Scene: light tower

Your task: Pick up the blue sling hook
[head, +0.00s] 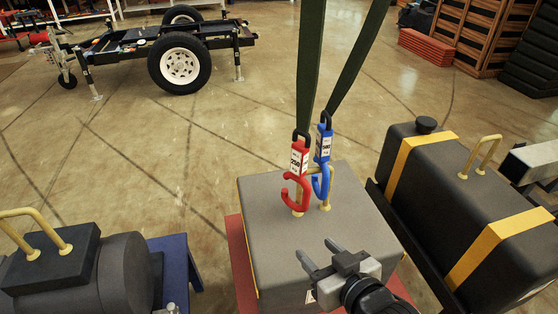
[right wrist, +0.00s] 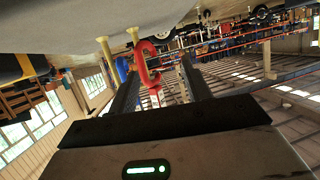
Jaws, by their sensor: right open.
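The blue sling hook (head: 323,145) hangs upright from a dark green strap (head: 352,62), its open curve beside the yellow handle (head: 326,203) on a grey box (head: 285,237). I cannot tell whether it passes around the handle bar. A red sling hook (head: 299,160) hangs close on its left from a second strap. My right gripper (head: 317,249) is open and empty, in front of both hooks and apart from them. In the right wrist view, the red hook (right wrist: 151,68) shows between the fingers (right wrist: 158,70), and the blue hook (right wrist: 122,68) is partly hidden behind a finger. My left gripper is out of view.
A dark tank with yellow bands (head: 470,230) and its own handle stands right of the box. A grey cylindrical unit (head: 120,275) stands at lower left. A wheeled trailer frame (head: 150,45) is at the back left. Open floor (head: 130,150) lies between.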

